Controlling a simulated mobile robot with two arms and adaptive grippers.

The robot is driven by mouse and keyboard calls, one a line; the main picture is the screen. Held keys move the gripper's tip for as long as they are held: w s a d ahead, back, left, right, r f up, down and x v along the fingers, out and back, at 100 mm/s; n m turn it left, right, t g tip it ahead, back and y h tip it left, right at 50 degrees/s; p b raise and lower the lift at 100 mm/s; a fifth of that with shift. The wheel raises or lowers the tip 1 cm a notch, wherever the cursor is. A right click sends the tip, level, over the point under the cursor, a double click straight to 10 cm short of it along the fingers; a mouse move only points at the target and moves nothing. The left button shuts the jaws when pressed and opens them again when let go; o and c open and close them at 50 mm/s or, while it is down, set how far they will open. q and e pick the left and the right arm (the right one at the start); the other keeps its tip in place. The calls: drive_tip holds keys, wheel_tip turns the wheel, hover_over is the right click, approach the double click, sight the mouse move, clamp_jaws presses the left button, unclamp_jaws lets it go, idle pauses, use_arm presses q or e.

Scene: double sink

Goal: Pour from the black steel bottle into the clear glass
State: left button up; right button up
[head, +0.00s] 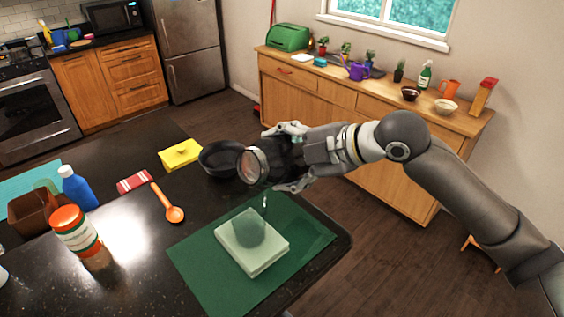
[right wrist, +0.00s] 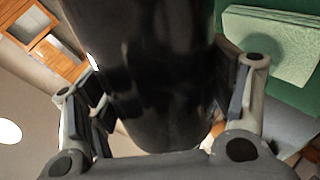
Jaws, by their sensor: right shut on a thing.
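My right gripper (head: 287,157) is shut on the black steel bottle (head: 282,161) above the counter. The bottle is tipped over, its metal-rimmed mouth pointing left in the head view. In the right wrist view the dark bottle (right wrist: 150,75) fills the space between the fingers. The clear glass (head: 249,229) stands on a pale green block (head: 262,258), below and slightly left of the bottle. A small clear streak shows in the air between bottle and glass. The glass is faint, and I cannot tell how much it holds. My left gripper is not in view.
The pale block lies on a green mat (head: 200,268) near the counter's edge. A black bowl (head: 215,160) sits behind the bottle's mouth. A yellow sponge (head: 180,153), orange spoon (head: 172,211), orange-lidded jar (head: 75,232) and blue bottle (head: 77,188) stand or lie to the left.

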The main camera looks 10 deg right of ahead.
drive_tip(key=shift+r, duration=0.3)
drive_tip(key=shift+f, duration=0.15)
drive_tip(key=shift+s+r+n+h+p, duration=0.25)
drive_tip(key=shift+n+h+p, duration=0.15)
drive_tip(key=shift+p, duration=0.15)
drive_tip(key=shift+w+r+p, duration=0.1)
drive_tip(key=shift+p, duration=0.25)
drive_tip(key=shift+a+n+t+p, duration=0.1)
drive_tip(key=shift+n+t+p, duration=0.25)
drive_tip(key=shift+p, duration=0.5)
idle(1.3)
drive_tip(key=shift+f, duration=0.3)
